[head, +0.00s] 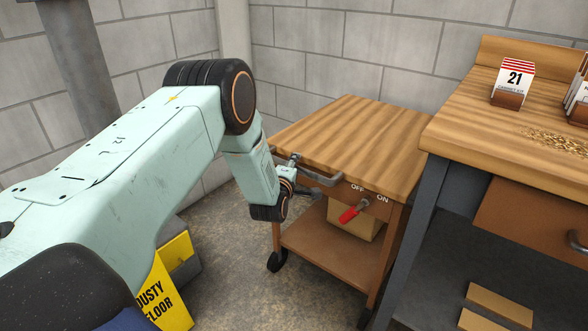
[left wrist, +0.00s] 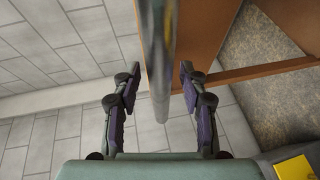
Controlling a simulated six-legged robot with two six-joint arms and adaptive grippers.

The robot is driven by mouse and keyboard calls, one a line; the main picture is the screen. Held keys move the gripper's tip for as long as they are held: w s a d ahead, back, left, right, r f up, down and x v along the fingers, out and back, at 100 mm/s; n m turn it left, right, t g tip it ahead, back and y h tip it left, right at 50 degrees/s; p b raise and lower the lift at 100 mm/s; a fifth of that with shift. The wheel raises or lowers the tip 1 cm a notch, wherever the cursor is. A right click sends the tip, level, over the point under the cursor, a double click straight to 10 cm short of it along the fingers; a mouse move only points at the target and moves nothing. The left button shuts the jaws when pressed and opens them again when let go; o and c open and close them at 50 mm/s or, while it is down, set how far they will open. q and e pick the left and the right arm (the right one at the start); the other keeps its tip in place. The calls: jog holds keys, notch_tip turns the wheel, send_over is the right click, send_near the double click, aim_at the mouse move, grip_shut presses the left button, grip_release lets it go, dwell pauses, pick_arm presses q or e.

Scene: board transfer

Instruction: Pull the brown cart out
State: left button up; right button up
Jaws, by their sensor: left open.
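The brown cart (head: 350,135) has a wooden top, a lower shelf and dark casters; it stands against the block wall, left of the workbench. A grey bar handle (head: 325,180) sticks out of its front edge. My left gripper (head: 300,178) is at the handle's left part, its fingers partly hidden by the wrist. In the left wrist view, the gripper (left wrist: 160,76) is open, with the grey handle (left wrist: 157,50) running between the fingers and a gap on each side. The cart's brown side (left wrist: 205,30) shows behind. My right gripper is not in view.
The workbench (head: 450,140) stands close on the right. A yellow floor sign (head: 168,300) is at lower left. Floor before the cart is clear.

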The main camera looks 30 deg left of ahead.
pick_arm(q)
grip_shut()
dwell(0.6)
